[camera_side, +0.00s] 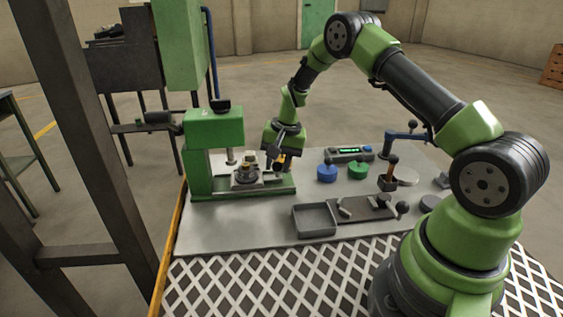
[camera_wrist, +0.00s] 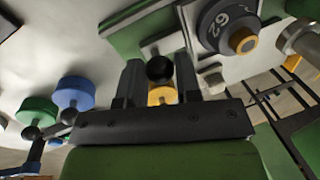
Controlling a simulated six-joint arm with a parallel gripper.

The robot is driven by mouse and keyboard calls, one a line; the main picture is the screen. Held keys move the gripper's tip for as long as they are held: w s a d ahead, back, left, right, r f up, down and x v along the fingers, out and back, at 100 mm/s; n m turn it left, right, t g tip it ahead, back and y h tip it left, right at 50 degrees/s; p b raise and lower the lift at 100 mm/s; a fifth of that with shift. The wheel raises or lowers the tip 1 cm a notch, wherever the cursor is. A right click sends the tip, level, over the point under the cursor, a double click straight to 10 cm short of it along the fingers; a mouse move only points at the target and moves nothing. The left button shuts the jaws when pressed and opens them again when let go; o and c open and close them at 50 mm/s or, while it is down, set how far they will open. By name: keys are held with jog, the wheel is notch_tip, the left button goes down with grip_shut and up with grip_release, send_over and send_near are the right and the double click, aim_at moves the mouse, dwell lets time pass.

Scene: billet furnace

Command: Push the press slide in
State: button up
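The green press (camera_side: 213,140) stands at the left of the bench in the side view. Its slide (camera_side: 262,180) lies on the green base under the ram and carries a small round workpiece stack (camera_side: 246,173). In the wrist view the slide's pale plate (camera_wrist: 172,43) runs toward a dark disc marked 62 (camera_wrist: 228,25). My gripper (camera_side: 281,163) is low at the slide's right end. In the wrist view its two fingers (camera_wrist: 160,78) stand apart on either side of a black ball knob (camera_wrist: 160,68), with a yellow part behind. Whether they grip the knob is unclear.
A blue knobbed piece (camera_side: 327,172) and a green one (camera_side: 358,170) stand right of my gripper. A grey tray (camera_side: 314,220) is at the front. A control box with a lit display (camera_side: 349,153) is behind. Bare bench lies front left.

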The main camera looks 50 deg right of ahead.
jog(key=o, duration=0.3)
jog(key=shift+o, duration=0.2)
notch_tip(320, 180, up, 10)
jog(key=s+d, duration=0.1)
jog(key=shift+s, duration=0.3)
jog(key=shift+f, duration=0.1)
